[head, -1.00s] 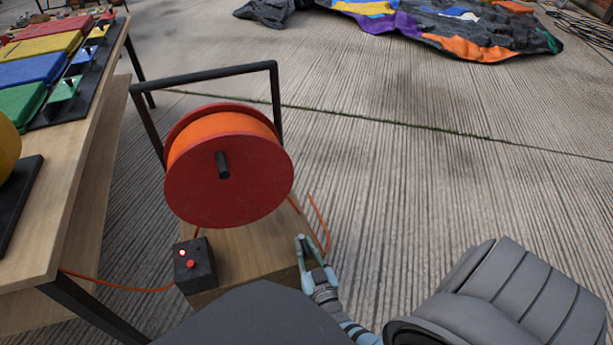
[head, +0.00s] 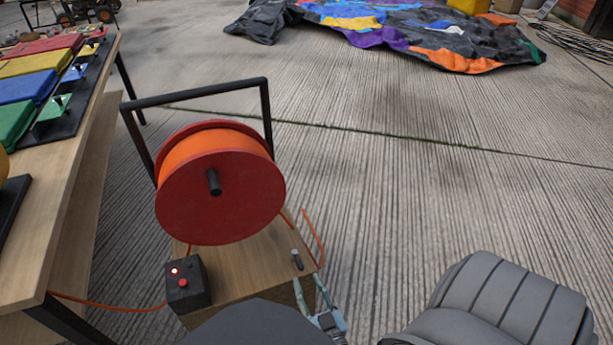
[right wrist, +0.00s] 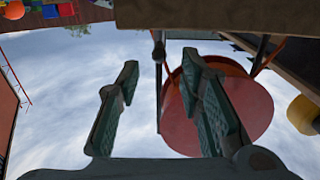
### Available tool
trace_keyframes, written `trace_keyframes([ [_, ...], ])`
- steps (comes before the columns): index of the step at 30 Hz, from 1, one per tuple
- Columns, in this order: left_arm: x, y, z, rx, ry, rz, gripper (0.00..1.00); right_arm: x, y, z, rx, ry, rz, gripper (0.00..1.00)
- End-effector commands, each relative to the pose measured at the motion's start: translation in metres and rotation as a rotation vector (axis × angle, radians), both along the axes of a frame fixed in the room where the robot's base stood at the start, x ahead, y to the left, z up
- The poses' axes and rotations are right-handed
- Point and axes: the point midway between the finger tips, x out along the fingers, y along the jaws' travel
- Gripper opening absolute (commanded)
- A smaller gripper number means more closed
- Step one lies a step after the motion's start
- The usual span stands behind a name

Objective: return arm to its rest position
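My right gripper (head: 308,283) is in the head view at the bottom middle, beside the near right edge of the wooden block (head: 240,262). Its two fingers are apart. In the right wrist view the gripper (right wrist: 160,62) is open, with a clear gap between the fingers and nothing gripped. A small dark peg (head: 297,260) stands on the block just beyond the fingertips. A thin dark upright shows between the fingers in the right wrist view; I cannot tell if it is the peg. My left gripper is not in view.
The red reel (head: 220,200) with orange cable stands on the block under a black frame (head: 200,94). A black switch box (head: 188,283) with a lit red light is at the block's left. A wooden table (head: 75,200) is at left. Concrete floor (head: 430,180) is open at right.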

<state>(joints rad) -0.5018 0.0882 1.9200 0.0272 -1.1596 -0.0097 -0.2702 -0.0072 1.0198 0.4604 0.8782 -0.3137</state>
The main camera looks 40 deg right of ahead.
Motion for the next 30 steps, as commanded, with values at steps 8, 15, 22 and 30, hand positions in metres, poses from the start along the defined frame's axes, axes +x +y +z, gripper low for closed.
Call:
trace_keyframes([
  [8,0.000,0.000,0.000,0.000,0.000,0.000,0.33,0.000,0.000,0.000,0.000,0.000,0.000,0.34],
  [15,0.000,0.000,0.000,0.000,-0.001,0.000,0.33,0.013,0.020,-0.018,0.062,0.141,0.121,0.34],
  [22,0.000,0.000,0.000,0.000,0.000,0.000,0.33,-0.011,0.065,-0.064,0.155,0.656,0.363,0.34],
  [30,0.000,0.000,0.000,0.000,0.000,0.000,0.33,-0.102,0.051,-0.067,0.153,1.197,0.341,0.34],
])
